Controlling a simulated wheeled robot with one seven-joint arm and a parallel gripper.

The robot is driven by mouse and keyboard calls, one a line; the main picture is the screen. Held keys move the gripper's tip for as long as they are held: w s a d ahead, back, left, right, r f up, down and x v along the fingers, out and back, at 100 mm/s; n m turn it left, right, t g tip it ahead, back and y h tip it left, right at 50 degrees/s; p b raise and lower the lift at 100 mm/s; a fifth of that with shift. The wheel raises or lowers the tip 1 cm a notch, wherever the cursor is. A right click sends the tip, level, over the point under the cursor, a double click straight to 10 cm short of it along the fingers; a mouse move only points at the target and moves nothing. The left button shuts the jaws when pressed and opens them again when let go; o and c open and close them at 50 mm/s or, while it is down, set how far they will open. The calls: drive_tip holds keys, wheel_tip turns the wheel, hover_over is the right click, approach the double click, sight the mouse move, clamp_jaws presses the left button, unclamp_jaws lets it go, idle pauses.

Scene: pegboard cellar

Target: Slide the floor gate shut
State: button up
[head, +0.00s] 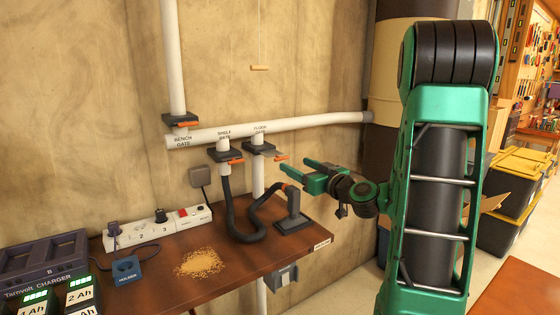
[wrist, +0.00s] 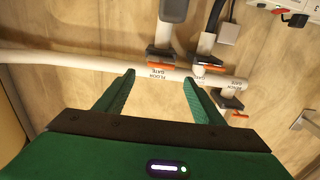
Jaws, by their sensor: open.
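The floor gate (head: 258,149) is a dark block on the white pipe, under its "FLOOR GATE" label. Its orange handle (head: 281,158) sticks out to the right, with a strip of grey plate showing between block and handle. My gripper (head: 293,168) is open and empty, just right of and slightly below that handle, fingers pointing left toward it. In the wrist view, which is upside down, the floor gate (wrist: 165,49) and its orange handle (wrist: 158,67) appear ahead between the spread fingers (wrist: 159,77). I see no contact.
The shelf gate (head: 229,156) and bench gate (head: 180,120) stand to the left on the white pipe (head: 310,124). Below are a dark hose (head: 229,210), a tool on a stand (head: 293,205) and a brown bench (head: 230,262) with sawdust (head: 200,263). A wooden pull (head: 260,68) hangs above.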

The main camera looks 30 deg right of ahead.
sight(282, 158)
drive_tip(key=w, duration=0.9)
drive_tip(key=shift+w+a, duration=0.25)
drive_tip(key=shift+w, duration=0.05)
drive_tip(key=shift+c, duration=0.2)
drive_tip(key=c, duration=1.2)
drive_tip(key=shift+w+a, duration=0.1)
drive_tip(key=shift+w, duration=1.45)
drive_tip(key=o, duration=1.2)
drive_tip(key=shift+o, duration=0.2)
drive_tip(key=shift+s, duration=0.15)
drive_tip(key=s, duration=1)
drive_tip(key=shift+s+d, duration=0.2)
drive_tip(key=shift+s, duration=0.05)
drive_tip(key=shift+o, duration=0.2)
